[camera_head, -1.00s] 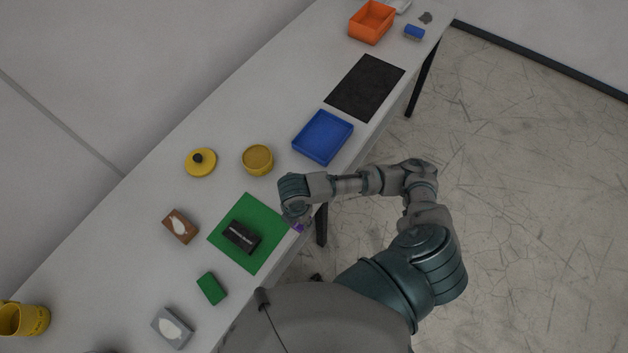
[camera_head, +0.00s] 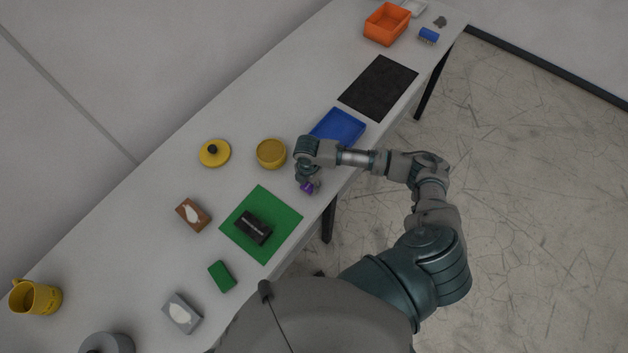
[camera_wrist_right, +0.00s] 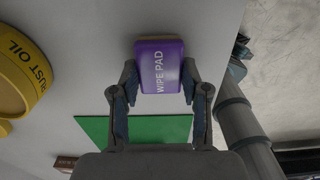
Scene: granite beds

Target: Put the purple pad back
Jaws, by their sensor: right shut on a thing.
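The purple pad (camera_wrist_right: 160,66), lettered "WIPE PAD", is between the fingers of my right gripper (camera_wrist_right: 160,84) in the right wrist view. The gripper is shut on it. In the head view, a little of the purple pad (camera_head: 308,187) shows under my right gripper (camera_head: 308,184), over the table between the green mat and the blue tray. Whether the pad touches the table is unclear. The blue tray (camera_head: 338,125) is just beyond my right wrist, partly covered by it. The green mat (camera_head: 283,217) has a black block (camera_head: 254,228) on it. My left gripper is not in view.
A yellow pot (camera_head: 271,154) stands near the gripper, with a yellow lid (camera_head: 214,153) beyond it. A brown block (camera_head: 193,216), green block (camera_head: 222,276) and grey block (camera_head: 182,313) lie at left. A black mat (camera_head: 378,87) and orange bin (camera_head: 387,24) are farther along the table.

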